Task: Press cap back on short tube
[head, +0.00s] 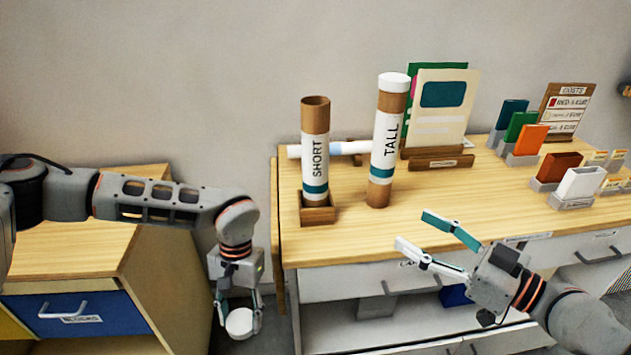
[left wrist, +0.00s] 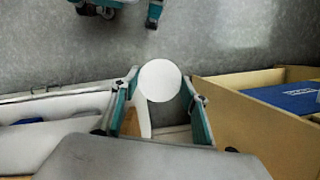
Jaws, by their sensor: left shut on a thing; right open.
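The short tube (head: 315,150), brown with a white SHORT label and a teal band, stands upright in a wooden holder (head: 318,214) on the table. Its top is open, with no cap on it. My left gripper (head: 238,318) is shut on a round white cap (head: 239,323), low in the gap between the two tables, left of and below the tube. The cap (left wrist: 160,80) also shows between the fingers in the left wrist view. My right gripper (head: 412,230) is open and empty over the table's front edge, right of the tubes.
The tall tube (head: 385,140), with a white cap on, stands just right of the short tube. A white roll (head: 345,148) lies behind them. Cards, colored boxes and a price board (head: 567,110) fill the right side. A wooden cabinet (head: 80,245) stands at left.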

